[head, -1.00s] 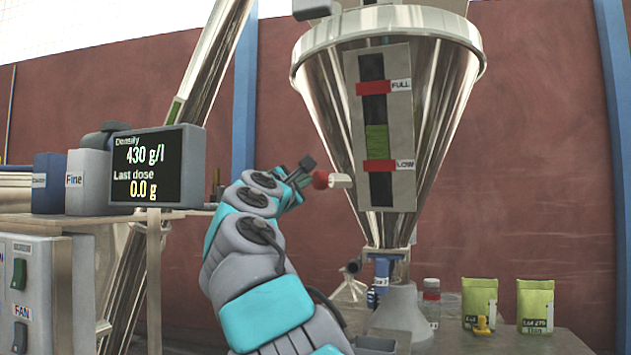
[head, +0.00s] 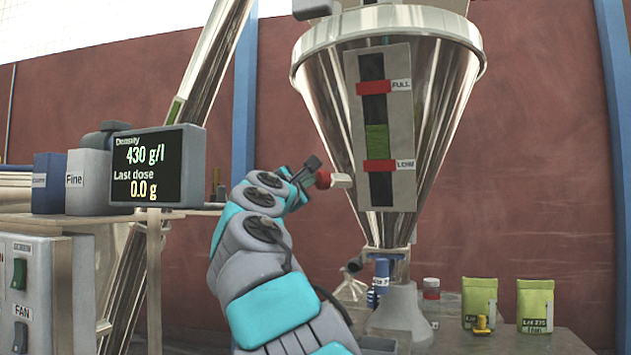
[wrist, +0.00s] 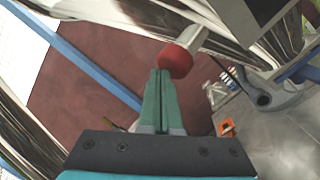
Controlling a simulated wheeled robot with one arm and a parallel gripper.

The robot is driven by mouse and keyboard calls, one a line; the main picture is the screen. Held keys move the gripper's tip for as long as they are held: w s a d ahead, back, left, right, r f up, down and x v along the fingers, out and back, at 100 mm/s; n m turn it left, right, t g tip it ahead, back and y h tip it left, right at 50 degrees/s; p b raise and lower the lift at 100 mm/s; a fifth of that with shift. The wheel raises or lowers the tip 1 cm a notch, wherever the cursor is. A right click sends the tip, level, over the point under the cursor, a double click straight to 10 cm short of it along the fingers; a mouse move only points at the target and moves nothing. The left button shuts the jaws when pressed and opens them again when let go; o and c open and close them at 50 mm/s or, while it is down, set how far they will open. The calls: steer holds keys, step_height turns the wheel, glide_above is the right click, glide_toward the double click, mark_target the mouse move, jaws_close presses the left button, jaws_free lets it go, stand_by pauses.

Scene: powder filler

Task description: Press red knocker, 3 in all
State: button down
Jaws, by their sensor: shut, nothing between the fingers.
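The red knocker (head: 323,180) is a red round cap on a pale stub at the left side of the steel hopper (head: 335,110). In the wrist view the red knocker (wrist: 175,61) lies just beyond my fingertips. My gripper (head: 312,164) is at the knocker's left in the head view. In the wrist view my gripper (wrist: 160,72) has its two green fingers together, with nothing between them. The tips look very close to the red cap; I cannot tell whether they touch it.
A display (head: 158,165) reads density 430 g/l and last dose 0.0 g. Green pouches (head: 535,305) and a jar (head: 431,296) stand on the bench at the right. A switch panel (head: 36,290) is at the lower left. A blue post (head: 243,100) stands behind my arm.

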steer(key=shift+w+d, duration=0.2)
steer(key=shift+d, duration=0.25)
stand_by(0.5)
steer(key=shift+a, duration=0.1)
steer(key=shift+s+a+p, duration=0.2)
steer(key=shift+s+a, duration=0.1)
steer(key=shift+a, duration=0.3)
steer(key=shift+s+a+p, duration=0.2)
steer(key=shift+s+a, duration=0.05)
steer(key=shift+a, duration=0.3)
steer(key=shift+a, duration=0.1)
steer(key=a, duration=0.1)
steer(key=s+a+p, duration=0.1)
steer(key=a, duration=0.1)
steer(key=s+a+p, duration=0.1)
steer(key=shift+s+a, duration=0.1)
steer(key=shift+a, duration=0.1)
stand_by(2.4)
